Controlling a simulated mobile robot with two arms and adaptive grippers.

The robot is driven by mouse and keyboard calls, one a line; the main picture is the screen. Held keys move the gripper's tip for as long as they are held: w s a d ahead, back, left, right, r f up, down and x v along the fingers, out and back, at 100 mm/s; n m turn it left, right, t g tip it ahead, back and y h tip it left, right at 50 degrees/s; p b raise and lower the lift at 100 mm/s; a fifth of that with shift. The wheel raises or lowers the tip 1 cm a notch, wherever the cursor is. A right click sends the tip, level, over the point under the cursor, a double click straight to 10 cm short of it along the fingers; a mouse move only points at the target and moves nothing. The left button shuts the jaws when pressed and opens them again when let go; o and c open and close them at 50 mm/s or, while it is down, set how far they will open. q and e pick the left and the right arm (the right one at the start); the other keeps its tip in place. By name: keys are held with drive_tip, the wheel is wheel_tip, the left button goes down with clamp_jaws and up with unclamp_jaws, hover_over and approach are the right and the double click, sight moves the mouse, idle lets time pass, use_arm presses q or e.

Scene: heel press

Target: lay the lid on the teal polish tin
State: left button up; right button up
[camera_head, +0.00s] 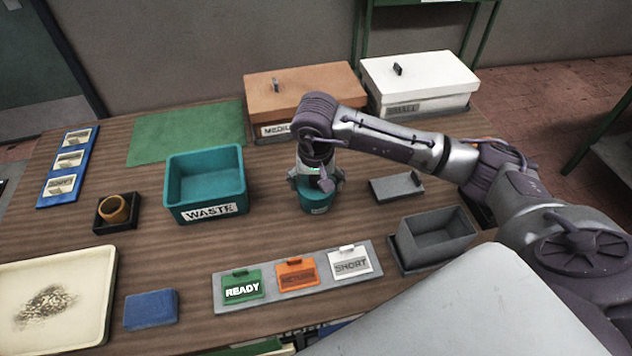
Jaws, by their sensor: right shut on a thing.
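My right gripper (318,187) points down right over the tin's top. It is shut on what seems to be the lid, which is mostly hidden between and under the fingers. I cannot tell whether the lid touches the tin's rim. My left gripper is not in view.
A teal WASTE bin (207,211) stands left of the tin. A grey plate with a handle (397,187) and an open grey box (437,234) are to the right. A card rack (298,278) lies in front. Orange (325,82) and white (420,75) boxes stand behind.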

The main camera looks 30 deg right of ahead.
sight(316, 177)
drive_tip(key=shift+f, duration=0.15)
drive_tip(key=o, duration=0.6)
drive_tip(key=shift+r+p, duration=1.5)
drive_tip(key=shift+r, duration=2)
